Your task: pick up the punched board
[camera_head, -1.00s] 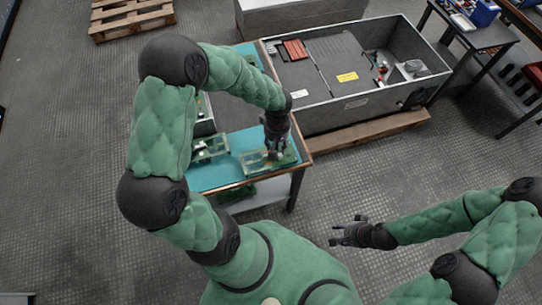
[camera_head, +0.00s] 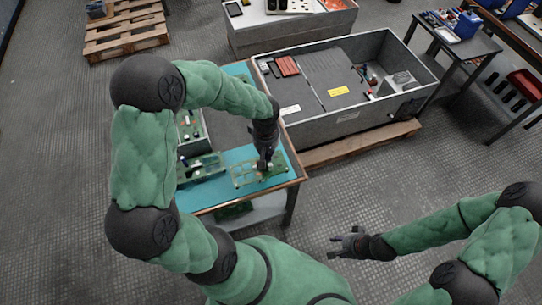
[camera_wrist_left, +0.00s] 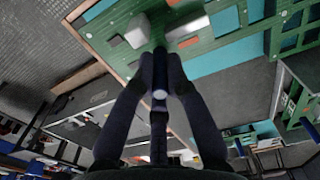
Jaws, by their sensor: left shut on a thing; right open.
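The punched board (camera_head: 243,178), green with rectangular cutouts, is at the right part of the teal-topped table (camera_head: 228,196). In the left wrist view the board (camera_wrist_left: 205,42) fills the top, with grey-white block parts on it. My left gripper (camera_head: 263,165) points down at the board. In the left wrist view its fingers (camera_wrist_left: 160,66) are shut on a blue cylinder with a pale end, which looks like a post of the board. I cannot tell whether the board touches the table. My right gripper (camera_head: 346,243) is open and empty, away from the table over the floor.
Other green boards (camera_head: 203,170) sit on the table's left, close to the punched board. A grey metal case (camera_head: 345,121) stands behind and right, beyond the table's edge. A cart (camera_head: 450,25) with blue bins is farther right. Floor is clear right of the table.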

